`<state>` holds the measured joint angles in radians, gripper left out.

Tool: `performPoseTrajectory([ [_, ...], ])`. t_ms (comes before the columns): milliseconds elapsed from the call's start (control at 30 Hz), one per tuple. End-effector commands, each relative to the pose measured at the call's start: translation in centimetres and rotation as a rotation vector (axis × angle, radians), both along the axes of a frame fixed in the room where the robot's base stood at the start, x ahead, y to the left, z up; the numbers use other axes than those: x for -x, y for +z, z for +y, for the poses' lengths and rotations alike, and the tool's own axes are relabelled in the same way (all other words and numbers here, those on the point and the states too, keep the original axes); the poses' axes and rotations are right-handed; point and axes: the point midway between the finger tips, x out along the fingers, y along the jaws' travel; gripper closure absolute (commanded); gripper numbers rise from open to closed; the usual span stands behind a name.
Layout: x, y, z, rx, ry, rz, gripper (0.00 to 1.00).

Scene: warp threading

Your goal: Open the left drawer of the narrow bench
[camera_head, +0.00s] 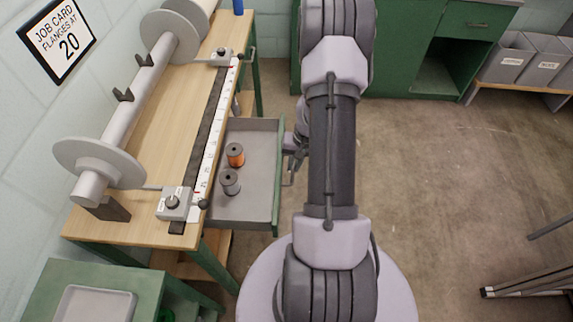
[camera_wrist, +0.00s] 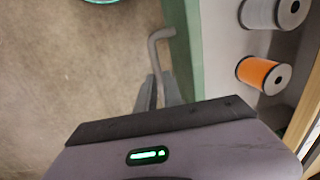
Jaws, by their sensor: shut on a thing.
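The narrow bench (camera_head: 170,115) has a pale wooden top and green legs, at the left of the head view. A grey drawer (camera_head: 250,194) with a green front stands well out from its right side. In the wrist view the green drawer front (camera_wrist: 187,60) runs beside the bent grey handle (camera_wrist: 153,48). My gripper (camera_wrist: 160,90) is shut on the handle. In the head view my gripper (camera_head: 291,152) is at the drawer front, partly hidden by my arm.
A long roller with flanges (camera_head: 98,165) lies along the bench top. A green cabinet (camera_head: 455,45) and grey bins (camera_head: 505,58) stand at the back. A green bench (camera_head: 85,275) is at lower left. The floor right of my arm is largely clear.

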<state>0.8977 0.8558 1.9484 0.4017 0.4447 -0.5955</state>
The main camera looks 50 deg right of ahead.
Motion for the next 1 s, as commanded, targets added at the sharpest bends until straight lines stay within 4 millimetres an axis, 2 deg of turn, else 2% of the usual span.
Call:
performPoseTrajectory([
  [367,0.1,-0.1,-0.1,0.001,0.001,0.001,1.00],
  [400,0.1,-0.1,-0.1,0.002,0.001,0.000,0.83],
  [433,0.1,-0.1,-0.1,0.002,0.001,0.000,0.80],
  [733,0.1,0.1,-0.1,0.001,0.000,0.000,0.80],
  [867,0.3,1.8,-0.3,0.003,-0.001,-0.001,0.80],
  [1000,0.8,5.7,-0.8,0.004,-0.001,-0.002,0.80],
])
